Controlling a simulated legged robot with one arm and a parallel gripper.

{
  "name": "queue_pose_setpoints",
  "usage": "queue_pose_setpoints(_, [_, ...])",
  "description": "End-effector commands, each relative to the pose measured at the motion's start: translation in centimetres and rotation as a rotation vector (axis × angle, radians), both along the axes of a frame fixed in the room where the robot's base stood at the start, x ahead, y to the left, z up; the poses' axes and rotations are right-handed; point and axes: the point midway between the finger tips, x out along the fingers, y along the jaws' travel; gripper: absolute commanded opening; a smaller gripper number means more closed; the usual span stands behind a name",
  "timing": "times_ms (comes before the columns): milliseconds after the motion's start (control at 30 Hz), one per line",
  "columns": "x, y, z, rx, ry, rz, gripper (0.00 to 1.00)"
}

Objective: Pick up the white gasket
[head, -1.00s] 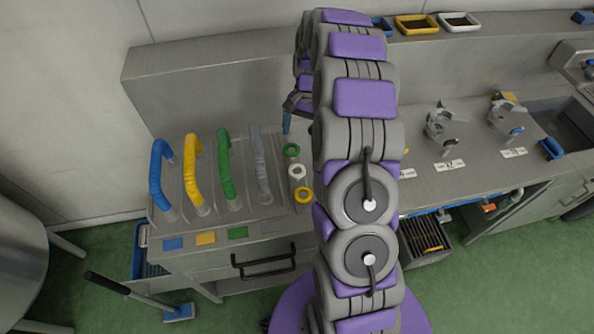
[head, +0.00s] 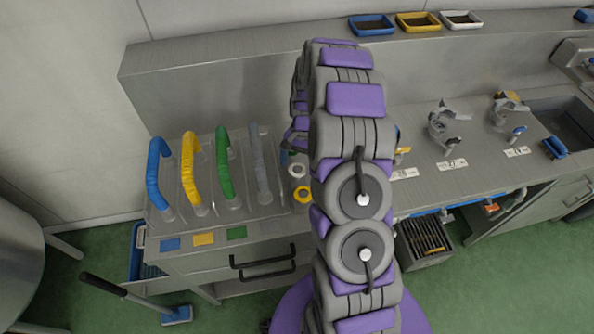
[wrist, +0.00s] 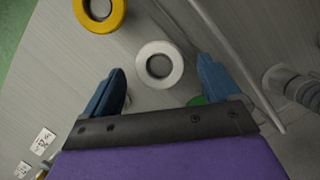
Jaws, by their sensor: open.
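The white gasket (wrist: 141,65) is a flat ring around a short grey peg, between and just beyond my open fingertips in the wrist view. It also shows in the head view (head: 297,170), just left of my arm. My gripper (wrist: 160,68) has two blue fingers, one on each side of the gasket's near edge, with nothing between them. I cannot tell its exact height above the gasket. The yellow gasket (wrist: 100,24) lies on one side of the white one, and the green gasket (wrist: 197,100) on the other, mostly hidden by my gripper.
A black drawer handle (head: 263,262) is on the bench front. Trays (head: 418,22) sit on the back ledge. Clamp fixtures (head: 447,127) stand to the right.

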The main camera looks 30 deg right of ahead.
Motion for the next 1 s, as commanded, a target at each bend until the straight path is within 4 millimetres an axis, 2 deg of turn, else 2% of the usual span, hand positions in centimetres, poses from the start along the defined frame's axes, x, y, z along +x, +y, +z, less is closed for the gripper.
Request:
queue_pose_setpoints(267, [-0.04,0.08,-0.31,0.0,-0.001,0.0,0.88])
queue_pose_setpoints(867, [-0.06,0.08,-0.29,0.0,-0.001,0.0,0.31])
queue_pose_setpoints(1000, [-0.06,0.08,-0.29,0.0,-0.001,0.0,0.31])
